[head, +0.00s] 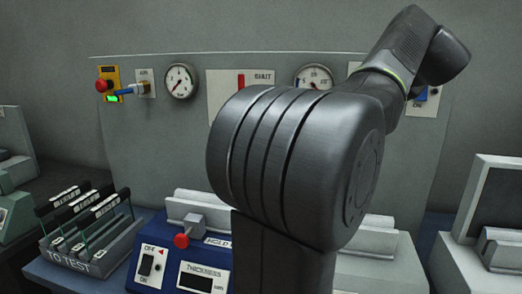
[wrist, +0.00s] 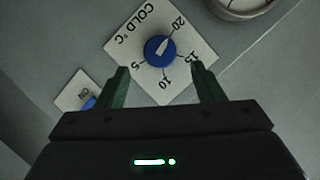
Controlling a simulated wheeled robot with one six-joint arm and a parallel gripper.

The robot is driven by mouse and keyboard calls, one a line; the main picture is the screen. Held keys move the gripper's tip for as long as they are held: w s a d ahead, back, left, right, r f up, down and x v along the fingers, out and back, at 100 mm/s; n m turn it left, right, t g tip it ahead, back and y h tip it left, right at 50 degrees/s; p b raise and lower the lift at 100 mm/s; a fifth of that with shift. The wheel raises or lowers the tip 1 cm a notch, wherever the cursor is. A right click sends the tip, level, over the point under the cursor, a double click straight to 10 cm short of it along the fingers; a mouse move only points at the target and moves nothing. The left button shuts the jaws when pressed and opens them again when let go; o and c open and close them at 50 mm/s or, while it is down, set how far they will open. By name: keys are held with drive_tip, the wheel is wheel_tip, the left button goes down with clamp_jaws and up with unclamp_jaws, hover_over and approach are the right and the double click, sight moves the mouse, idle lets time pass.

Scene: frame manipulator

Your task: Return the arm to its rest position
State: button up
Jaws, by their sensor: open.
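My arm (head: 300,160) fills the middle of the head view, bent up to the right with its wrist part (head: 415,50) high at the upper right. The fingers are hidden in that view. In the wrist view my gripper (wrist: 160,70) is open, its two dark green fingers spread with nothing between them. Beyond the fingertips is a blue knob (wrist: 160,49) with a white pointer, on a white plate (wrist: 137,44) marked COLD °C. The pointer is toward the 20 side. How far the fingertips are from the knob is unclear.
The panel (head: 150,190) carries a gauge (head: 180,81), a second gauge (head: 314,77), a red lever (head: 241,82) and a red button (head: 102,86). Below stand a TO TEST rack (head: 95,262), a blue thickness device (head: 150,240) and a grey unit (head: 465,255).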

drive_tip(key=v, duration=0.8)
drive_tip(key=w+f+m+t, duration=0.2)
drive_tip(key=w+m, duration=0.4)
drive_tip(key=m, duration=0.4)
drive_tip(key=w+f+m+t, duration=0.3)
drive_tip(key=w+m, duration=0.3)
drive_tip(key=m, duration=0.3)
drive_tip(key=shift+w+f+m+t+p, duration=0.3)
drive_tip(key=shift+m+t, duration=0.1)
drive_tip(key=shift+t, duration=0.5)
drive_tip(key=shift+a, duration=0.1)
